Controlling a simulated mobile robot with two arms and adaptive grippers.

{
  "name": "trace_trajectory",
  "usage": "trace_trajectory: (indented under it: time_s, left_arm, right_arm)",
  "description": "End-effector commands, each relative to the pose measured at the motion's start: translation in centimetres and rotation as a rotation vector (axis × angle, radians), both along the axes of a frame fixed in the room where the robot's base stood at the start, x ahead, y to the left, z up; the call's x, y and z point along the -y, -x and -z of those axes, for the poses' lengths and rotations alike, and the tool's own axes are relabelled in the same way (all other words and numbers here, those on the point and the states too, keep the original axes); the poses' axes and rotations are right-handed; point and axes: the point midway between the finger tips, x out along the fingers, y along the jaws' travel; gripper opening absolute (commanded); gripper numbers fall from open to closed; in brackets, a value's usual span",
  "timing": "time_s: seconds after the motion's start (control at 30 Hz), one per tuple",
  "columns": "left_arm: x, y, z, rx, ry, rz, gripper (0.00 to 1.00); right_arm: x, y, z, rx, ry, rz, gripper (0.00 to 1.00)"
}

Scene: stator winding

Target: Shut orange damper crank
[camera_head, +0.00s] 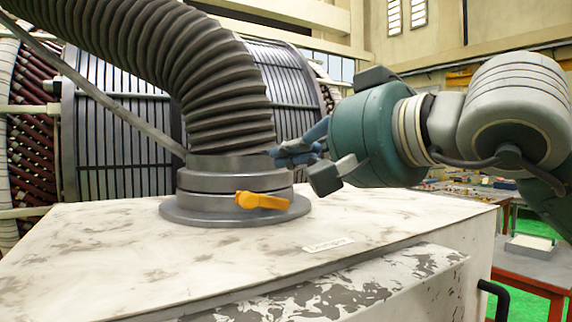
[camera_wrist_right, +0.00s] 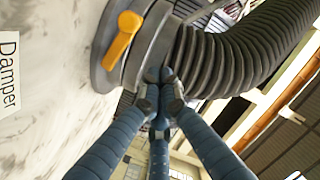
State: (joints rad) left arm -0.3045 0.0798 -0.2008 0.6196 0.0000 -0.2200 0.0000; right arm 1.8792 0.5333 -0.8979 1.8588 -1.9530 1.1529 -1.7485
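The orange damper crank (camera_head: 262,201) is a short lever on the front of the grey round collar (camera_head: 235,181), pointing to the right. It also shows in the right wrist view (camera_wrist_right: 121,40), at the upper left. My right gripper (camera_head: 280,156) has blue fingers and is just right of the collar's top, above and behind the crank. In the right wrist view the fingertips (camera_wrist_right: 160,92) come together with nothing seen between them, apart from the crank. Whether they touch the collar or hose cannot be told. My left gripper is not in view.
A thick ribbed hose (camera_head: 210,70) rises from the collar and bends left. The collar stands on a worn white cabinet top (camera_head: 110,240) with a Damper label (camera_head: 328,245). A large stator (camera_head: 120,130) stands behind. The cabinet top in front of the crank is clear.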

Motion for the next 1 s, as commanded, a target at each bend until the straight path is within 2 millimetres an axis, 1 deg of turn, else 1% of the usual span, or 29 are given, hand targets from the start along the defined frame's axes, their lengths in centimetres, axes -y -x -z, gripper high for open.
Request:
trace_trajectory:
  time_s: [0.03, 0.1, 0.2, 0.3, 0.4, 0.5, 0.6, 0.9, 1.0]
  left_arm:
    - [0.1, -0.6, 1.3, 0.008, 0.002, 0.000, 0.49]
    - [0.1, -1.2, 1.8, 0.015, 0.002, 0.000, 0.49]
    - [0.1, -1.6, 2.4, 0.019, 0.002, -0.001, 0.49]
    - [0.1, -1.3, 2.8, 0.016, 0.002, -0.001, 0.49]
    - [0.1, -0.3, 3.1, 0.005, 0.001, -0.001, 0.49]
    - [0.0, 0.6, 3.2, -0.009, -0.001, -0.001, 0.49]
    - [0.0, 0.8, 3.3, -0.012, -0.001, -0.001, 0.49]
    - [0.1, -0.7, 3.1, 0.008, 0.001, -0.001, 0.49]
    - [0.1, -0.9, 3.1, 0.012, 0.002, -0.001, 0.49]
  right_arm:
    - [1.1, 0.9, 0.7, 0.003, 0.000, 0.004, 0.00]
    - [2.2, 2.0, 0.5, 0.001, 0.000, 0.005, 0.00]
    - [3.6, 3.6, 0.1, 0.003, 0.000, 0.004, 0.00]
    - [4.8, 4.9, -0.2, 0.001, 0.001, 0.003, 0.00]
    - [5.6, 5.7, -0.4, -0.001, 0.002, 0.002, 0.00]
    - [6.0, 6.1, -0.6, -0.002, 0.001, 0.003, 0.00]
    - [6.1, 6.3, -0.6, -0.003, 0.002, 0.001, 0.00]
    - [6.1, 6.4, -0.7, -0.002, 0.001, 0.002, 0.00]
    - [6.1, 6.3, -0.7, -0.002, 0.001, 0.002, 0.00]
